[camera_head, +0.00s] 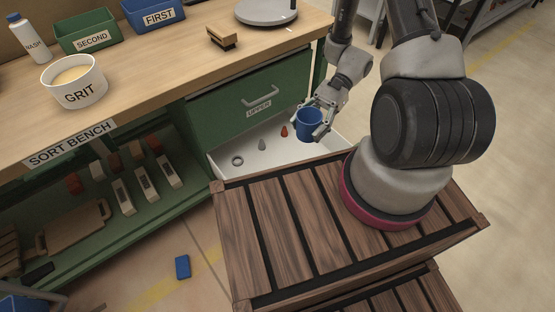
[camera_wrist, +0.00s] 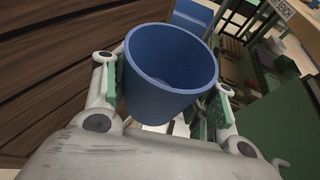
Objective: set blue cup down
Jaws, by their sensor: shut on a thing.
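The blue cup (camera_head: 309,124) is upright or nearly so in my gripper (camera_head: 322,122), at the right end of the open white drawer (camera_head: 228,167). In the wrist view the cup (camera_wrist: 168,75) shows its open rim and looks empty. My gripper (camera_wrist: 165,98) is shut on it, with a green-padded finger on each side. I cannot tell whether the cup's base touches the drawer floor. Inside the drawer, to the cup's left, stand a red piece (camera_head: 284,131), a grey piece (camera_head: 262,144) and a dark ring (camera_head: 237,160).
The closed green drawer marked UPPER (camera_head: 259,95) is just above the open one. The sort bench (camera_head: 190,75) holds a GRIT tub (camera_head: 75,82), green and blue bins and a brush (camera_head: 222,38). My slatted wooden deck (camera_head: 290,217) is close in front. A blue block (camera_head: 182,267) lies on the floor.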

